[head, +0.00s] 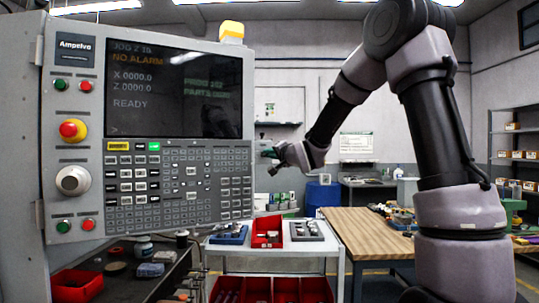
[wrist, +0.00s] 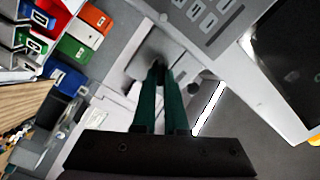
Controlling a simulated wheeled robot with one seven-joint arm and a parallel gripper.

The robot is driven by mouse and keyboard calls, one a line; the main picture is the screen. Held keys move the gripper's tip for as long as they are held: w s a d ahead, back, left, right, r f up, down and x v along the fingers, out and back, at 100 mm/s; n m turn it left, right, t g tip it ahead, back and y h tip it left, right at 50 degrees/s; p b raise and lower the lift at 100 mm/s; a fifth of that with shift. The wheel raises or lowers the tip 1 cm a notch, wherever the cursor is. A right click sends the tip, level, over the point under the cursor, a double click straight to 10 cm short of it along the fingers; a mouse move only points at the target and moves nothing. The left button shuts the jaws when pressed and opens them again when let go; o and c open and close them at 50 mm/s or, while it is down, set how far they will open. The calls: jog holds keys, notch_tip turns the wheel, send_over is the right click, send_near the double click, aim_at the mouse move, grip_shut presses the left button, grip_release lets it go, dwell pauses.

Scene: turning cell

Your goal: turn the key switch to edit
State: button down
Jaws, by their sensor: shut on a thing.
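The control panel (head: 180,185) fills the left of the head view, with a screen reading "JOG", "NO ALARM" and "READY". My gripper (head: 265,152) is at the panel's right edge, beside the keypad. In the wrist view its two green fingers (wrist: 158,72) come together at a light grey surface beside the panel's keypad (wrist: 208,14). The fingers are shut on a small dark thing at their tips, apparently the key of the key switch. The fingers hide most of it, and its position marks cannot be read.
A white cart (head: 275,247) with red bins stands below and right of the panel. A wooden bench (head: 372,235) is behind my arm. Coloured binders or boxes (wrist: 80,28) show at left in the wrist view.

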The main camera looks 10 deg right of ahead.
jog(key=m, duration=0.6)
jog(key=shift+d+f, duration=0.1)
jog(key=shift+f, duration=0.1)
jog(key=shift+m, duration=0.3)
jog(key=c, duration=1)
grip_release()
jog(key=shift+o, duration=0.2)
jog(key=shift+s, duration=0.1)
jog(key=v, duration=1)
jog(key=shift+s+d, duration=0.15)
jog(key=shift+s, duration=0.15)
